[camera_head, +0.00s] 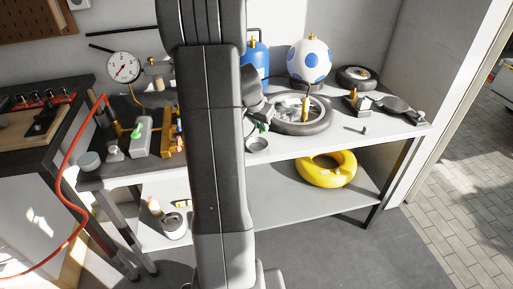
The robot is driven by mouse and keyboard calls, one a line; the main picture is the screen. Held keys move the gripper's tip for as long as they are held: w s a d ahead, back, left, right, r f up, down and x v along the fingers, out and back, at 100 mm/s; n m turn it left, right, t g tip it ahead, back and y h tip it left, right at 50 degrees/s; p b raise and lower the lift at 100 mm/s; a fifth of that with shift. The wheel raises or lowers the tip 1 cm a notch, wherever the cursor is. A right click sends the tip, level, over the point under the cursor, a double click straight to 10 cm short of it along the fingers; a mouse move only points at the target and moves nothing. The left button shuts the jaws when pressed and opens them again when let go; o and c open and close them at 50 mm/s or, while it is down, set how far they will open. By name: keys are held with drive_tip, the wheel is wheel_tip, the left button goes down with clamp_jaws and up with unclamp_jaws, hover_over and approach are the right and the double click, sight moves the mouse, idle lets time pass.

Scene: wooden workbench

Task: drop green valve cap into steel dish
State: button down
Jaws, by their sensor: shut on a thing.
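My gripper (264,119) is at the right of my dark arm, pointing down over the bench. It is shut on a small green valve cap (263,127), of which only a little shows. The steel dish (258,146) is a small round grey dish on the bench top, just below the cap in the picture. The cap looks held above the dish, apart from it. My arm hides the middle of the bench and may cover the dish's left edge.
A wheel with a tyre (301,117) lies close right of my gripper. A blue canister (256,60) and a blue-spotted white ball (310,60) stand behind. A small round grey container (89,161) stands at the left. Bench top in front of the wheel looks clear.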

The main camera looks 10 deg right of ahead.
drive_tip(key=c, duration=1.2)
unclamp_jaws()
drive_tip(key=v, duration=1.4)
drive_tip(key=shift+f, duration=0.1)
drive_tip(key=x, duration=1.3)
drive_tip(key=shift+w+d+f, duration=0.1)
drive_tip(key=shift+f, duration=0.2)
wheel_tip(320, 180, up, 3)
drive_tip(key=shift+r+p, duration=0.2)
drive_tip(key=shift+p, duration=0.95)
drive_tip(key=shift+r, duration=0.5)
